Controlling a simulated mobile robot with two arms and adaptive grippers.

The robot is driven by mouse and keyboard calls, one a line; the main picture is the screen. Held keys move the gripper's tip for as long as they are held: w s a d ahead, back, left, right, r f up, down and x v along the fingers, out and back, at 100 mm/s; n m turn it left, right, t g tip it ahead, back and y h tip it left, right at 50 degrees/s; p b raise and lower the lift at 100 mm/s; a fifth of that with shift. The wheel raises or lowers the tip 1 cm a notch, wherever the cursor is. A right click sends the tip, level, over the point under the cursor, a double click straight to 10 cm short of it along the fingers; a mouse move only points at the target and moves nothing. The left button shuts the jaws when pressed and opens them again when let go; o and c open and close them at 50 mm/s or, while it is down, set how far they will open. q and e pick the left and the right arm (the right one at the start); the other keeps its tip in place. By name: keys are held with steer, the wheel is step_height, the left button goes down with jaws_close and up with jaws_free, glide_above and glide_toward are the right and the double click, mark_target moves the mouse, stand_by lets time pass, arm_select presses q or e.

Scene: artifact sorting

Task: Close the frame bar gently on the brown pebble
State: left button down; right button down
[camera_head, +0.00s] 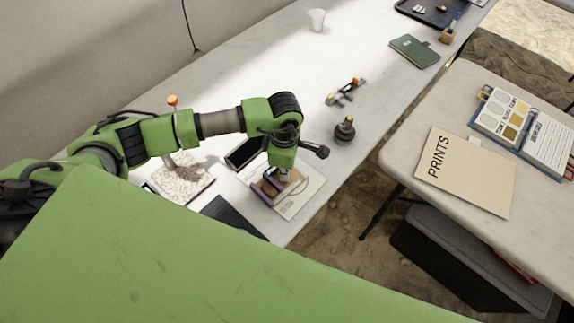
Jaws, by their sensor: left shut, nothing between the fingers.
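My left arm comes in from the left, and its gripper (284,177) points down over a white sheet or board (296,205) on the long table. The gripper is shut and empty. A small purple and brown frame (265,190) lies on the board just left of and below the fingertips. Its bar is too small to make out clearly. I cannot tell whether the fingers touch the frame. A brown pebble cannot be told apart here; the gripper and wrist cover part of this spot. My right gripper is not in view.
A speckled slab (184,183), a black tablet-like item (243,153) and a dark pad (233,216) lie close around the board. A dark knobbed object (345,130) and a small colourful tool (345,92) stand to the right.

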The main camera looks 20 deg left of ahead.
arm_select(q)
step_height(320, 180, up, 7)
steer(key=p, duration=0.4)
stand_by(0.4)
